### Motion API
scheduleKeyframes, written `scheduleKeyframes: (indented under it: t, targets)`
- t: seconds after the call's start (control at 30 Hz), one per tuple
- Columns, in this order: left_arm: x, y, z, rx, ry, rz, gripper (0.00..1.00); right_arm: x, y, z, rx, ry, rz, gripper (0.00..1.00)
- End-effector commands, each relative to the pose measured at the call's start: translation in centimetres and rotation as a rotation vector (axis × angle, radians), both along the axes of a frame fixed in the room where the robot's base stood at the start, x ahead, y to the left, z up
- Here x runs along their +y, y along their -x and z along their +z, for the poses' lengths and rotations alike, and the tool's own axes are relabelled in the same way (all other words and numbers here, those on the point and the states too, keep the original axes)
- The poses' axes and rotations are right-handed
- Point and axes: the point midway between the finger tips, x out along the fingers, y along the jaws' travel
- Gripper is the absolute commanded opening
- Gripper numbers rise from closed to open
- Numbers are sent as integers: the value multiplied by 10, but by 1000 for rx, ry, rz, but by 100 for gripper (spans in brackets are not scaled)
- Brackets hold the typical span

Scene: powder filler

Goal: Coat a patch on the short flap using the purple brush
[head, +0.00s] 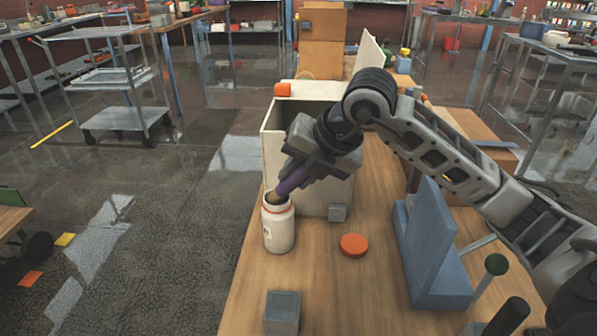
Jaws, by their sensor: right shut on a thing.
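My right gripper (303,167) is shut on the purple brush (291,181), which points down and to the left. The brush's lower end is at the mouth of a white jar (278,228) with an orange-red rim; its tip is hidden in the jar mouth. Behind the jar stands an open pale box (271,150) with a raised flap (369,54) at its far right. My gripper and arm hide part of the box, and I cannot tell which flap is the short one. My left gripper is not in view.
An orange-red lid (354,245) lies on the wooden table (315,275) right of the jar. A grey block (282,312) sits near the front, a smaller one (338,212) against the box. A blue-grey stand (428,245) is at right. Table front middle is clear.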

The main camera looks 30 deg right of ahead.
Motion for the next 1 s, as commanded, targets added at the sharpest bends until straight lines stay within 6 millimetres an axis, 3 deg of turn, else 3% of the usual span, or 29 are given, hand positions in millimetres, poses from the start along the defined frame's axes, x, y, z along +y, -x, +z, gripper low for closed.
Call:
scheduleKeyframes:
  t: [1.0]
  targets:
    - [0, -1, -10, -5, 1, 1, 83, 0, 0, -13, 0, 0, 0, 3]
